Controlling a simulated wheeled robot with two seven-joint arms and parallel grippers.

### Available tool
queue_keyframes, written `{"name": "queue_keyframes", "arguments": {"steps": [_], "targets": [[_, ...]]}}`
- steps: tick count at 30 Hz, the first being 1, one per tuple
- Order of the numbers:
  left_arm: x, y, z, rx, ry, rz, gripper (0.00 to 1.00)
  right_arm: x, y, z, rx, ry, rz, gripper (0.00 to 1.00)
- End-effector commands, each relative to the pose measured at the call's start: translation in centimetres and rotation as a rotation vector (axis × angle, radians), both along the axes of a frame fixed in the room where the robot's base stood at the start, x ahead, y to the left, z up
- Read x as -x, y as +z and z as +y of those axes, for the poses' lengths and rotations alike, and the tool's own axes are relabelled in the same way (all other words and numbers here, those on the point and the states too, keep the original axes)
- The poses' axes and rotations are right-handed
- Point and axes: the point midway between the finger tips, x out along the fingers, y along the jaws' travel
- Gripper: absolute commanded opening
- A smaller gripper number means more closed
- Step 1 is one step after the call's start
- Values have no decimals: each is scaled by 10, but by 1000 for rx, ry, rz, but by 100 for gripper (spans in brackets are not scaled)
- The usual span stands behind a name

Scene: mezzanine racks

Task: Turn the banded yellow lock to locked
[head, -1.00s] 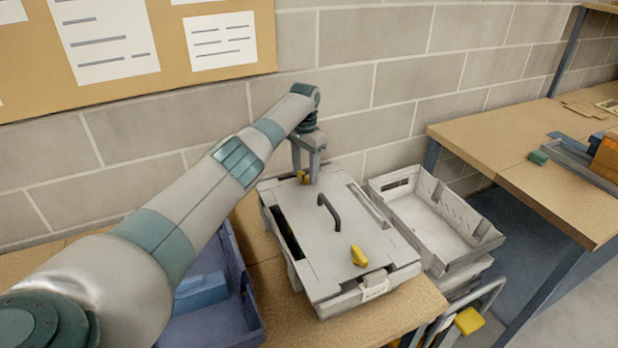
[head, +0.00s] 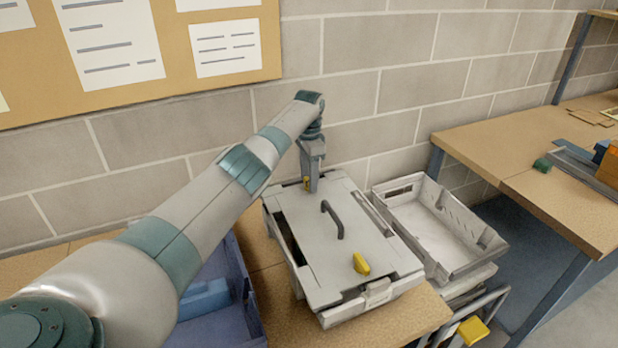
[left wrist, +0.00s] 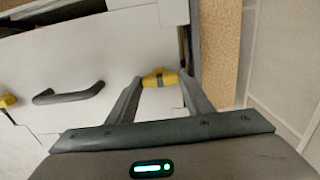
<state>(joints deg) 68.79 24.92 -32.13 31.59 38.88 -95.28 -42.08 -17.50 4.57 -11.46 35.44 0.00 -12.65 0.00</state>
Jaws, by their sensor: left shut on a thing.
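The banded yellow lock (left wrist: 153,80) is a small yellow knob with a dark band, on the far edge of a light grey lid (head: 310,250). My left gripper (left wrist: 161,79) is shut on it, with one finger at each end in the left wrist view. In the head view the gripper (head: 309,186) points straight down at the lid's far edge, and only a sliver of yellow shows beside the finger. A second yellow lock (head: 361,263) sits at the lid's near edge, and also shows in the left wrist view (left wrist: 7,101). My right gripper is out of view.
A dark arched handle (head: 333,220) stands mid-lid. A blue bin (head: 245,290) is left of the lidded case, and an open grey crate (head: 440,225) is to its right. A block wall (head: 390,100) rises close behind.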

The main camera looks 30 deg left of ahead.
Motion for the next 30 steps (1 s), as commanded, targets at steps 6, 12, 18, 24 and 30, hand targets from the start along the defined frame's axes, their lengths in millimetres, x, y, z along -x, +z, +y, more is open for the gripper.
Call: {"name": "queue_keyframes", "arguments": {"steps": [6,12,18,24,30], "targets": [[0,1,0,1,1,-1,66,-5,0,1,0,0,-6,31],[0,0,0,0,1,0,66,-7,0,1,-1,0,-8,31],[0,4,0,0,1,-1,66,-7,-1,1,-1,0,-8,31],[-1,22,1,-1,1,-4,66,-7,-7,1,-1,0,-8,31],[-1,55,0,-1,1,-4,66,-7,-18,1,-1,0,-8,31]]}}
